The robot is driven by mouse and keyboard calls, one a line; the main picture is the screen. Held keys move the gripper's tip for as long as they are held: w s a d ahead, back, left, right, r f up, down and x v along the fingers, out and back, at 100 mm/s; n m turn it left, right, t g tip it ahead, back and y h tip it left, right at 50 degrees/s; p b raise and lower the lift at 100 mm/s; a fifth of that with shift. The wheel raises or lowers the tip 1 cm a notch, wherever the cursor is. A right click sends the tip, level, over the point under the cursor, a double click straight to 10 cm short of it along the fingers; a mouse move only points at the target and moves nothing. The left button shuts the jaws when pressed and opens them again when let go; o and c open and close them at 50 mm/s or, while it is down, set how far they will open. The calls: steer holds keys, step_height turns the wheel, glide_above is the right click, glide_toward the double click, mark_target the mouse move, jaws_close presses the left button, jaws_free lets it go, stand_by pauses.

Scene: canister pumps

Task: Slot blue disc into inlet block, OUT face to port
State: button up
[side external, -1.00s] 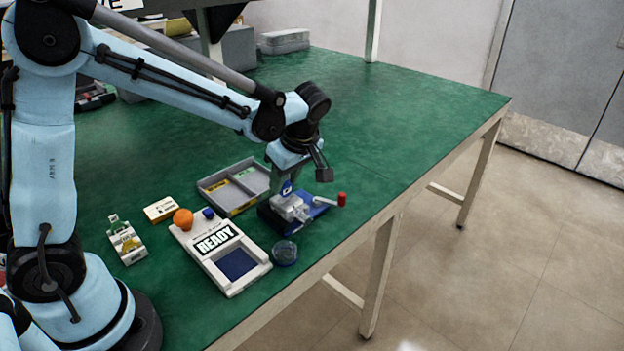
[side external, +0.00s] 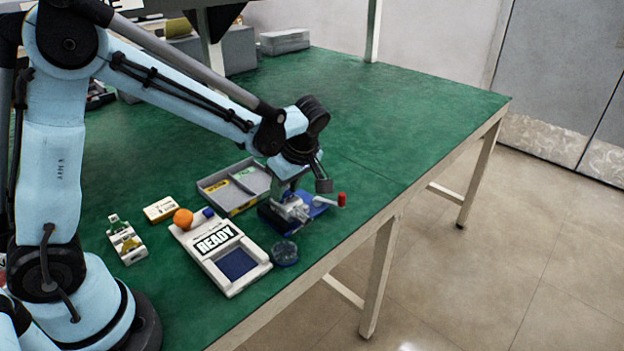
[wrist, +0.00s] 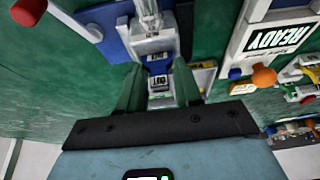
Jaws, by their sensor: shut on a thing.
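The blue disc (wrist: 158,81) is between the green fingers of my gripper (wrist: 157,73) in the wrist view, with a white label that seems to read OUT facing the camera. My gripper is shut on it. The grey-white inlet block (wrist: 152,42) on its blue base (wrist: 112,42) lies just beyond the fingertips. In the side view my gripper (side external: 289,192) is low over the inlet block (side external: 291,208), and the disc cannot be made out there. I cannot tell whether the disc is inside the slot or just above it.
A lever with a red knob (side external: 342,199) sticks out right of the block. The right of the table is clear.

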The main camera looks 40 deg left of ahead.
steer(key=o, duration=1.2)
steer(key=v, duration=1.2)
steer(key=shift+d, duration=0.1)
steer(key=s+f+m+t+h, duration=0.1)
steer(key=s+m+t, duration=0.1)
steer(key=m, duration=0.4)
steer(key=s+a+f+m+t+h, duration=0.1)
steer(key=s+m+t+h, duration=0.1)
steer(key=s+m, duration=0.3)
steer(key=s+f+m+t+h, duration=0.1)
steer(key=s+m+t, duration=0.2)
steer(key=m, duration=0.4)
steer(key=shift+s+a, duration=0.25)
steer(key=shift+a, duration=0.1)
